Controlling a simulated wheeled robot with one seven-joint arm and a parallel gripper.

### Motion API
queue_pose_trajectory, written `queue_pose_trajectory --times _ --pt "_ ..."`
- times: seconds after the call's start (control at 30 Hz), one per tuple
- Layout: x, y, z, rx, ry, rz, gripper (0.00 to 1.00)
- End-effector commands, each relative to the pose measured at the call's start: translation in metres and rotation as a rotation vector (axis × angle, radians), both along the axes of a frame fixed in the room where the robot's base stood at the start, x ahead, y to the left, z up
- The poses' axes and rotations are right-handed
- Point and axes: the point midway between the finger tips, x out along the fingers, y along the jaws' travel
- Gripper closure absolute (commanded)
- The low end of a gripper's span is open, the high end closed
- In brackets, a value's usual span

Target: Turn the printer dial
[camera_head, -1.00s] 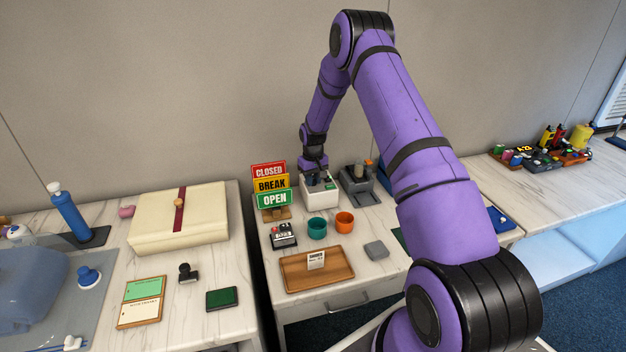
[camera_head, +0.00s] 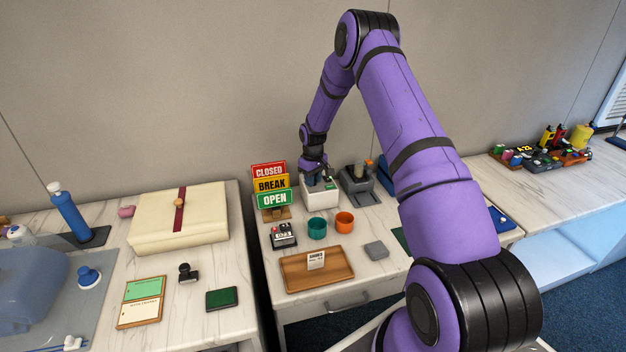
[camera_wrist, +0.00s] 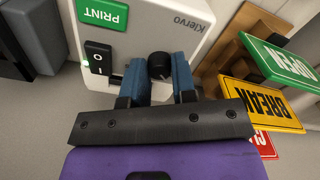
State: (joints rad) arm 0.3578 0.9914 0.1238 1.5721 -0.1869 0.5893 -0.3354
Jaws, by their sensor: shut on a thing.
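The printer (camera_head: 321,194) is a small white box on the middle table. In the wrist view the printer (camera_wrist: 146,36) shows a green PRINT button (camera_wrist: 102,14), a black rocker switch (camera_wrist: 97,58) with a green light beside it, and a round black dial (camera_wrist: 160,66). My gripper (camera_wrist: 160,72) has its two blue fingers on either side of the dial, shut on it. In the head view my gripper (camera_head: 318,178) is at the top of the printer, too small there to show the fingers clearly.
CLOSED, BREAK and OPEN signs (camera_head: 271,185) stand close left of the printer. A grey machine (camera_head: 360,184) stands close right. Teal (camera_head: 317,228) and orange (camera_head: 345,222) cups and a wooden tray (camera_head: 316,270) are in front.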

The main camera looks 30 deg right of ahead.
Motion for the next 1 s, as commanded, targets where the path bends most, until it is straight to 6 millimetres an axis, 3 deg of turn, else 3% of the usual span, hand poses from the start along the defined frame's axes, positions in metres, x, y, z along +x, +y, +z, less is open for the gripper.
queue_pose_trajectory --times 0.03,0.07,0.13,0.17,0.57,1.0 --pt "0.0 0.0 -0.001 0.001 0.001 0.0 0.98" --pt "0.0 0.0 -0.001 0.001 0.001 0.0 0.68" --pt "0.0 0.0 -0.001 0.001 0.001 -0.001 0.52" --pt "0.0 0.0 0.0 0.0 0.001 -0.001 0.49" --pt "0.0 0.0 0.01 0.0 -0.001 -0.001 0.49" --pt "0.0 0.0 0.086 -0.001 -0.001 0.0 0.49"
